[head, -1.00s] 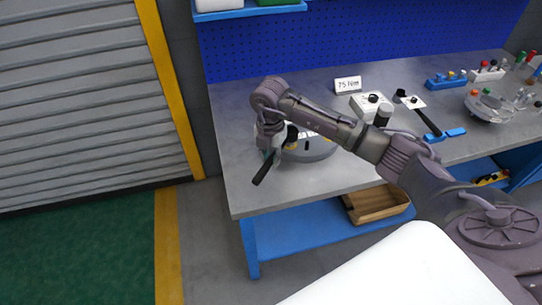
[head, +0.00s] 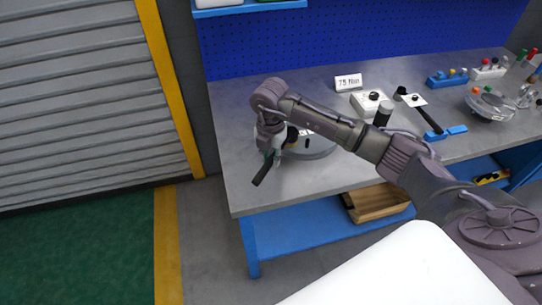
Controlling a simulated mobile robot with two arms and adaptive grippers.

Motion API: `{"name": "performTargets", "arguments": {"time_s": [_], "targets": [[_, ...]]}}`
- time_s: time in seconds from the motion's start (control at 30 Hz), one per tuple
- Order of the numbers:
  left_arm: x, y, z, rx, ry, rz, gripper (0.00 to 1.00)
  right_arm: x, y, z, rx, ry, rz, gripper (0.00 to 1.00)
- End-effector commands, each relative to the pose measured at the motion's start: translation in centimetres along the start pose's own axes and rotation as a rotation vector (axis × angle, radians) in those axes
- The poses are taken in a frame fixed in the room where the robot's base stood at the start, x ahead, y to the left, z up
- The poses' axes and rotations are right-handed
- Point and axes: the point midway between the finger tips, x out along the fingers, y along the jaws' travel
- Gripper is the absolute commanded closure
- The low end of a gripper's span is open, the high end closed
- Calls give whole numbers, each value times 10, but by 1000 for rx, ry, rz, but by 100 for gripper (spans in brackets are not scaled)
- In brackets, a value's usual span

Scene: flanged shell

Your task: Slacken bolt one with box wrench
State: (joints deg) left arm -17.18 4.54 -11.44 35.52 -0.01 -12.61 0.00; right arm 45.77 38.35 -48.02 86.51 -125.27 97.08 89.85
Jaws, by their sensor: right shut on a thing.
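My right gripper (head: 268,143) is at the left part of the workbench, beside the grey round flanged shell (head: 318,147). It is shut on a wrench whose black handle (head: 263,170) points down and left toward the bench's front edge. The wrench's head is hidden by the gripper and the shell's parts, so I cannot tell whether it sits on a bolt. My forearm covers much of the shell, and bolt one cannot be made out. My left gripper is not in view.
A sign reading 75 Nm (head: 348,82) stands at the back of the grey workbench (head: 235,190). A white block with a black knob (head: 368,102), a black-handled tool (head: 428,117) and a clear bowl (head: 490,106) lie to the right. A wooden box (head: 376,202) is on the lower shelf.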

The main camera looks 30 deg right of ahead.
Motion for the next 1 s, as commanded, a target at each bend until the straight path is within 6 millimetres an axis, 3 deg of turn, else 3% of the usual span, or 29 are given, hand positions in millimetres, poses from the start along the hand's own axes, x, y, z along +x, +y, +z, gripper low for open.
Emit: {"name": "performTargets", "arguments": {"time_s": [0.67, 1.0], "targets": [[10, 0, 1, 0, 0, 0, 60, 13, 0, 0, -3, -1, 1, 100], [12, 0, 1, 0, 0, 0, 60, 16, -15, 2, -108, -1, 2, 100]]}}
